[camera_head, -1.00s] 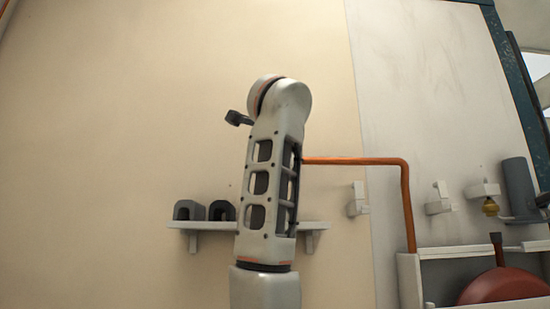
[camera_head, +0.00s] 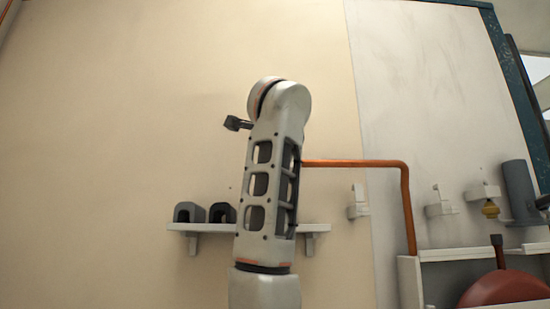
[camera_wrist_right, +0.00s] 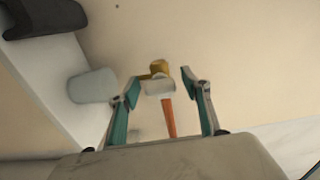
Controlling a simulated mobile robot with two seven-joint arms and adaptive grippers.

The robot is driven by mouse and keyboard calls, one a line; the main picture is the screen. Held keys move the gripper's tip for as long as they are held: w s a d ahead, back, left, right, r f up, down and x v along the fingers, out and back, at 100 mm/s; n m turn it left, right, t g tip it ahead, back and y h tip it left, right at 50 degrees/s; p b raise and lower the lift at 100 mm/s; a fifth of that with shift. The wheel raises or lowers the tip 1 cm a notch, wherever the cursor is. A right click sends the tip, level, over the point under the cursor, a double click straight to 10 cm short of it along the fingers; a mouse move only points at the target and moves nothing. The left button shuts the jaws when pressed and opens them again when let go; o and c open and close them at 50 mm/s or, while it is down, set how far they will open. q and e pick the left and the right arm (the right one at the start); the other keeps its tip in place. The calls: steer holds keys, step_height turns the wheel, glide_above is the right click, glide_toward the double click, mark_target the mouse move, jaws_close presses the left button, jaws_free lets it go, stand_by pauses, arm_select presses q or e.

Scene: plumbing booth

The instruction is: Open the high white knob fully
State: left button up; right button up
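In the right wrist view, my right gripper (camera_wrist_right: 166,92) is open, its two teal fingers apart. A small white piece, apparently the white knob (camera_wrist_right: 158,88), shows between and just beyond the fingertips, beside a brass fitting (camera_wrist_right: 159,67). I cannot tell whether the fingers touch it. An orange pipe (camera_wrist_right: 168,118) runs from it towards the palm. In the head view, an arm of mine stands upright in the middle and hides the knob and the pipe's left end. My left gripper is not in view.
In the right wrist view, a pale cylinder (camera_wrist_right: 92,87) stands left of the fingers. In the head view, a wall shelf (camera_head: 318,228) holds dark blocks (camera_head: 188,212). The orange pipe (camera_head: 355,163) bends down at right, near white brackets (camera_head: 358,205) and a red round object (camera_head: 505,290).

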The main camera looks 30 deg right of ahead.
steer(key=v, duration=0.7)
steer(key=shift+s+a, duration=0.2)
stand_by(0.4)
